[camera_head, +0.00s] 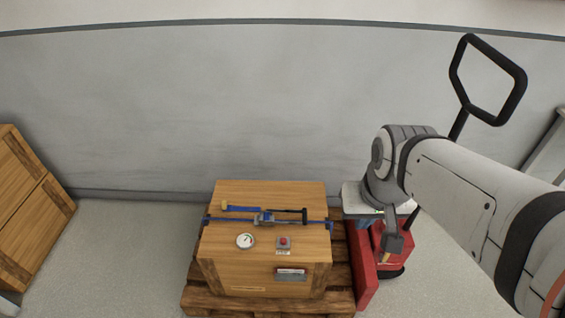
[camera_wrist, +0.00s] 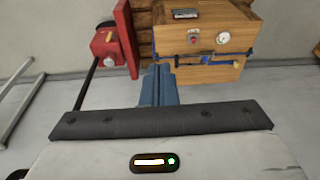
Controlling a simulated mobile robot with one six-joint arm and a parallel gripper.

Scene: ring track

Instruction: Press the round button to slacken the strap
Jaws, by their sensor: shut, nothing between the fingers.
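The round red button (camera_head: 283,241) sits on a small grey plate on top of the wooden crate (camera_head: 228,274); it also shows in the wrist view (camera_wrist: 194,39). A blue strap (camera_head: 318,223) runs across the crate with a buckle (camera_head: 264,218) and a black lever (camera_head: 290,211) on it. My gripper (camera_head: 384,258) is to the right of the crate, over the red cart, apart from the button. In the wrist view its blue-grey fingers (camera_wrist: 158,82) are together and empty, pointing toward the crate.
A round gauge (camera_head: 245,241) lies left of the button. The crate stands on a wooden pallet (camera_head: 205,300). A red pallet jack (camera_head: 362,262) with a black handle (camera_head: 517,90) is at the right. More crates (camera_head: 35,215) stand at the left; floor between is clear.

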